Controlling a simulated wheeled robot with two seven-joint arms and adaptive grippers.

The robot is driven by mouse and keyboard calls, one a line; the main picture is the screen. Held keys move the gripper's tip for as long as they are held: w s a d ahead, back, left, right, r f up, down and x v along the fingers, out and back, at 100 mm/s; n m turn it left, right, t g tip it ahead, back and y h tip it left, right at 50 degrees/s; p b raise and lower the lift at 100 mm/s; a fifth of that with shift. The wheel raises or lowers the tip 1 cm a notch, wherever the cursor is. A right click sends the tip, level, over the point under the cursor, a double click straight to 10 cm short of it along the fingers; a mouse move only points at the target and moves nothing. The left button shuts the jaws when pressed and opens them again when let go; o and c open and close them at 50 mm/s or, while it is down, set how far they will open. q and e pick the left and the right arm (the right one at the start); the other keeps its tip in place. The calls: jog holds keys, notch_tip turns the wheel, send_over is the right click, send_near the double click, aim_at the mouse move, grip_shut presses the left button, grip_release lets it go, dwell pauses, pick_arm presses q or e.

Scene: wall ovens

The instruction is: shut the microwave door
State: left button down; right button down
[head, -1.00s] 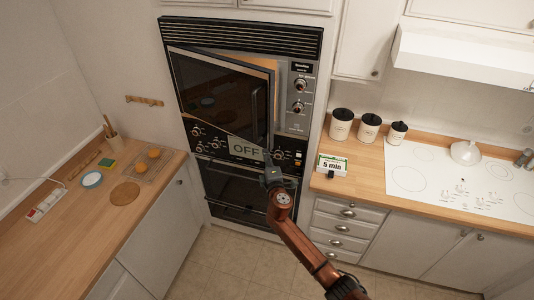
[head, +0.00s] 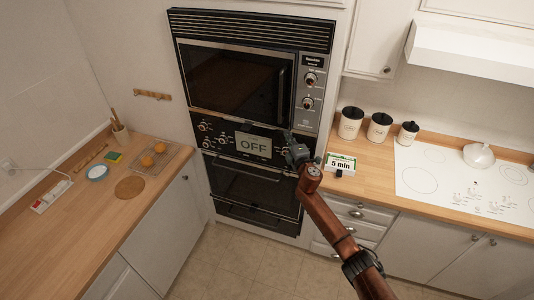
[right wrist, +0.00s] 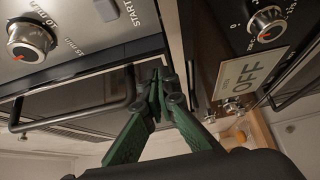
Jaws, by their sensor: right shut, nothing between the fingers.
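The microwave door (head: 232,82), a dark glass panel with a dark upright handle (head: 281,92), sits flush or nearly flush with its frame in the head view; I see no clear gap. My right gripper (head: 292,143) is just below the door's lower right corner, in front of the oven control panel. In the right wrist view its green fingers (right wrist: 160,76) are together and empty, and the handle (right wrist: 75,118) runs to their left. I cannot tell whether the fingertips touch the door. My left gripper is out of view.
The microwave's knobs (head: 308,90) are right of the door. A lower oven (head: 250,184) with an OFF display (head: 253,145) sits beneath. The right counter holds a 5 min timer (head: 341,163) and canisters (head: 380,126). The floor (head: 225,262) in front is clear.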

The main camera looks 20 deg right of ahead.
jog(key=shift+w+d, duration=0.1)
jog(key=shift+d, duration=0.1)
jog(key=shift+r, duration=0.15)
